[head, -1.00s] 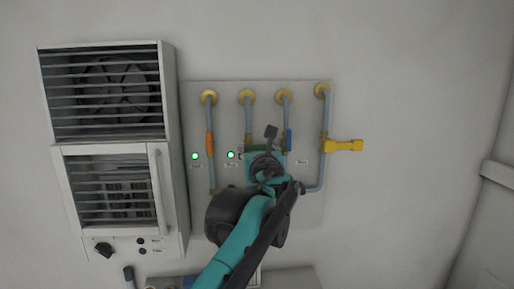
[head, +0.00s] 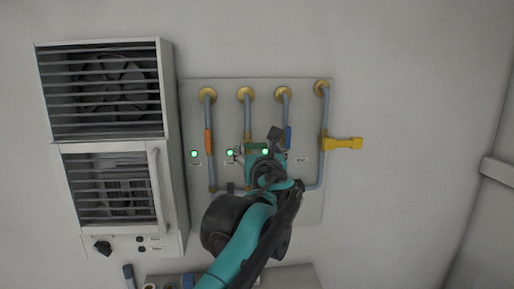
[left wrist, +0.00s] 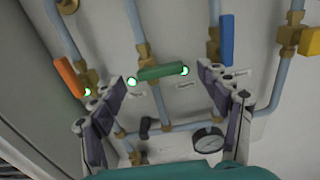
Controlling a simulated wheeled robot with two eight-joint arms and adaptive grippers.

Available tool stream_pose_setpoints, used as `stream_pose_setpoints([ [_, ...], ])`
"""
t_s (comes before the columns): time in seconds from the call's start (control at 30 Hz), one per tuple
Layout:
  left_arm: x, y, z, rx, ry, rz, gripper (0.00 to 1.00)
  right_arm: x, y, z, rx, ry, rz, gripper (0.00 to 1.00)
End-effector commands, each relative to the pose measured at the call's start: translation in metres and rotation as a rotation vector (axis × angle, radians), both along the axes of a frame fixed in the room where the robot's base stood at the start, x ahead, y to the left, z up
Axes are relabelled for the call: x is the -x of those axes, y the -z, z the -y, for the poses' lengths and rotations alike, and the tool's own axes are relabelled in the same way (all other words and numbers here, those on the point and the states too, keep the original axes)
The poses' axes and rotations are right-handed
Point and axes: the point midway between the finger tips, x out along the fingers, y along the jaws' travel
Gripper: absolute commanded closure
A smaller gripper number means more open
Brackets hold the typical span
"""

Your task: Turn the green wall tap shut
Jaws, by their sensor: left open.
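The green wall tap (left wrist: 160,72) shows in the left wrist view with its handle lying across its vertical pipe, nearly level. In the head view it is mostly hidden behind my left gripper (head: 257,145). The left gripper is open in front of the panel. In the left wrist view its two fingers (left wrist: 163,82) stand apart, one towards each end of the green handle, with no clear contact. My right gripper is not in view.
An orange tap handle (left wrist: 68,76) and a blue one (left wrist: 227,40) flank the green tap, both along their pipes. A yellow tap (head: 343,143) sticks out at right. A pressure gauge (left wrist: 208,138) sits below. A louvred cabinet (head: 110,140) stands left.

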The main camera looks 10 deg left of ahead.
Motion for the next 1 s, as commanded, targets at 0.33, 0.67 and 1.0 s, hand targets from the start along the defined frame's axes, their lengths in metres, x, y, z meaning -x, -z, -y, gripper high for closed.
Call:
stream_pose_setpoints([
  [0.33, 0.071, 0.0, 0.021, 0.0, 0.004, 0.0, 0.24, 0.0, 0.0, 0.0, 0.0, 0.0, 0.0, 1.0],
  [0.67, 0.091, 0.0, 0.025, -0.001, -0.001, 0.0, 0.24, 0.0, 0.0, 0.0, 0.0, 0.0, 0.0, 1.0],
  [1.0, 0.094, 0.027, 0.015, 0.077, -0.022, -0.009, 0.24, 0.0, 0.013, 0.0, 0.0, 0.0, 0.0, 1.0],
])
